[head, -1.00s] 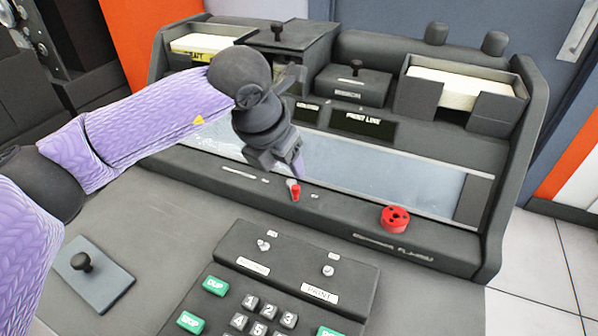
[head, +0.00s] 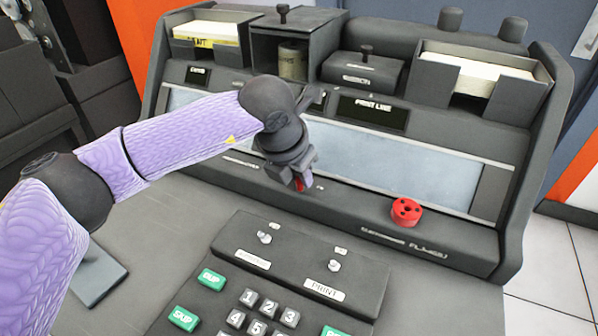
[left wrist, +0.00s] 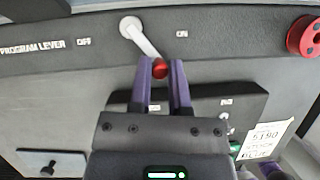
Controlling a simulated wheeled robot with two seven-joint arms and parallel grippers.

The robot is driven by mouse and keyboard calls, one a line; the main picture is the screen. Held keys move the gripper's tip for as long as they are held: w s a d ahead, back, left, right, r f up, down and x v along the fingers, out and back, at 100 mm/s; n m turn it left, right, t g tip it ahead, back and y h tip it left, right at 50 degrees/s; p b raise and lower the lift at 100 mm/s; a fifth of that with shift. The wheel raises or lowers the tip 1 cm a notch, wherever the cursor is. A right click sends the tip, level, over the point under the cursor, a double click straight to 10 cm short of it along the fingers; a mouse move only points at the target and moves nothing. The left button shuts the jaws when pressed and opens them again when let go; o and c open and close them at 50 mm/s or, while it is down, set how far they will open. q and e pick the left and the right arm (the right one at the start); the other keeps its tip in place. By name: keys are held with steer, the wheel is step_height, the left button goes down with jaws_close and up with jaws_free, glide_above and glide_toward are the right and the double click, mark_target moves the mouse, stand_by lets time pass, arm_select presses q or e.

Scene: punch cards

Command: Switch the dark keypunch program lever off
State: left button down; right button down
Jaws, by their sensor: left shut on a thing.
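The program lever is a pale metal arm (left wrist: 143,40) with a red knob (left wrist: 160,70), on the dark keypunch's front panel. In the left wrist view it slants from its pivot down and right, to the ON side; the OFF label (left wrist: 84,42) is left of the pivot and the ON label (left wrist: 182,34) right. My left gripper (left wrist: 162,68) is shut on the red knob, its purple fingers on either side. In the head view my left gripper (head: 299,183) hides most of the lever; a bit of red shows between the fingers.
A red round knob (head: 406,212) stands on the same panel to the right. Below is the keypad block with two small metal toggle switches (head: 265,238) and green keys (head: 211,279). Card trays (head: 480,70) and a glass strip (head: 400,165) lie behind.

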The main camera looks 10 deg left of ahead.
arm_select(q)
steer(key=shift+a+m, duration=0.1)
steer(key=shift+m, duration=0.2)
steer(key=a+m, duration=0.1)
steer(key=m, duration=0.1)
steer(key=m+g+h+p, duration=0.1)
steer(key=m, duration=0.1)
steer(key=a+m+h, duration=0.1)
steer(key=m, duration=0.1)
steer(key=shift+s+a+g, duration=0.1)
steer(key=shift+a+g, duration=0.2)
steer(key=shift+a, duration=0.05)
steer(key=m, duration=0.1)
steer(key=m+g, duration=0.1)
steer(key=a+m, duration=0.1)
steer(key=shift+w+a+f+m+h+b, duration=0.1)
steer(key=shift+w+m+h+b, duration=0.2)
steer(key=shift+m+h+b, duration=0.1)
steer(key=shift+w+a+m+g+b, duration=0.25)
steer(key=shift+m+g+b, duration=0.25)
steer(key=shift+m, duration=0.4)
steer(key=shift+w+a+m+g+b, duration=0.25)
steer(key=shift+m+b, duration=0.35)
steer(key=shift+m, duration=0.3)
steer(key=c, duration=0.6)
jaws_free()
